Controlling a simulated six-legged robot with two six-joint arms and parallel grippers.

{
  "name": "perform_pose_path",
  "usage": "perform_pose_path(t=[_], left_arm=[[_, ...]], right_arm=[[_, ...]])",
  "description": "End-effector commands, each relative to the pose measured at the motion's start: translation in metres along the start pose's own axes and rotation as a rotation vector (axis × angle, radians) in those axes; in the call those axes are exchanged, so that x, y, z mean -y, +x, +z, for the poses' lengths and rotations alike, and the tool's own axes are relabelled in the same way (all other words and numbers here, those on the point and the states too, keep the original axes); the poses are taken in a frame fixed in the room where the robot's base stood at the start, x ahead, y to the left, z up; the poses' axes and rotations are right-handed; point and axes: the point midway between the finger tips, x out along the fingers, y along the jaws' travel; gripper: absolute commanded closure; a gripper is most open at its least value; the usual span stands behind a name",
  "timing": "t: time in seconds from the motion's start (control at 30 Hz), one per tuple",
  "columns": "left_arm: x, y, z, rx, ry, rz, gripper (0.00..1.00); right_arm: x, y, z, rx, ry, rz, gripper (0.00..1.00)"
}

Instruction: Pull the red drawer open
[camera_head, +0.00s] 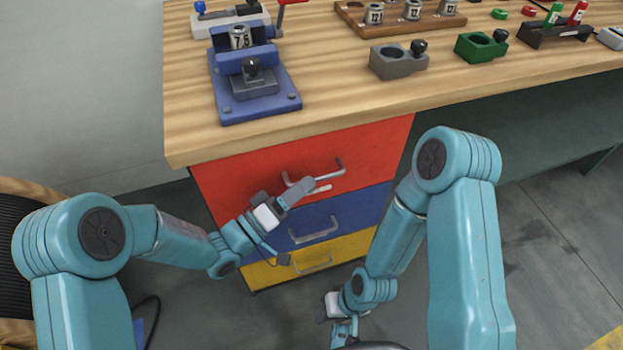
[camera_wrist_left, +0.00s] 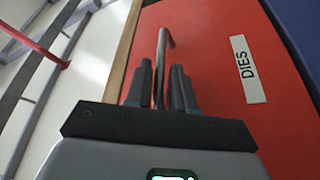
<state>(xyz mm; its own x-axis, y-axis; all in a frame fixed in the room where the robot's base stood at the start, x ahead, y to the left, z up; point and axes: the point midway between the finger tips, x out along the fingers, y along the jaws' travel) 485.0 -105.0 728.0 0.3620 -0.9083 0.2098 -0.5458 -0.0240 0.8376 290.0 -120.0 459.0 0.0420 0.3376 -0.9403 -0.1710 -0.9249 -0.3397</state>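The red drawer (camera_head: 375,145) is the top one under the workbench. Its front looks flush with the drawers below, and it bears a grey bar handle (camera_head: 335,172). In the left wrist view the red front (camera_wrist_left: 215,60) carries a white "DIES" label (camera_wrist_left: 247,69). My left gripper (camera_head: 308,186) is at the handle. In the wrist view its two fingers (camera_wrist_left: 161,88) stand on either side of the handle bar (camera_wrist_left: 161,50), with narrow gaps showing, so it is open around the bar.
A blue drawer (camera_head: 355,208) and a yellow drawer (camera_head: 345,248) sit below the red one. The wooden benchtop (camera_head: 330,95) above holds a blue fixture (camera_head: 255,85) and several blocks and dies. Open floor lies in front and to the right.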

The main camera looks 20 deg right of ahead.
Motion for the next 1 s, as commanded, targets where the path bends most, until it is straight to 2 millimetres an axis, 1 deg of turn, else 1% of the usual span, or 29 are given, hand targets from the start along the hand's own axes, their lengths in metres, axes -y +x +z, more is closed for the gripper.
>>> perform_pose_path(t=[0.03,0.1,0.2,0.3,0.53,0.57,0.6,1.0], left_arm=[[0.0,0.008,0.001,0.002,0.001,0.002,0.77],[0.001,0.017,0.001,0.002,0.002,0.0,0.77],[0.0,0.025,0.001,0.001,0.0,0.0,0.77],[0.0,0.028,0.0,0.0,-0.001,-0.001,0.77],[0.0,0.028,0.0,0.0,-0.001,-0.001,0.77],[0.0,0.028,0.0,0.0,-0.001,-0.001,0.87],[0.0,0.028,0.0,0.0,0.0,-0.001,1.0],[0.0,0.028,0.001,0.0,0.0,-0.001,1.0]], right_arm=[[0.0,0.001,0.0,0.0,0.0,0.0,0.57],[0.0,0.001,0.0,0.0,0.0,0.0,0.57],[-0.001,0.002,0.0,0.0,0.0,0.0,0.57],[-0.001,0.002,0.0,0.0,0.0,0.0,0.57],[-0.001,0.002,0.0,0.0,0.0,0.0,0.57],[-0.001,0.002,0.0,0.0,0.0,0.0,0.57],[-0.001,0.002,0.0,0.0,0.0,0.0,0.57],[-0.001,0.003,0.0,0.0,0.0,0.0,0.57]])
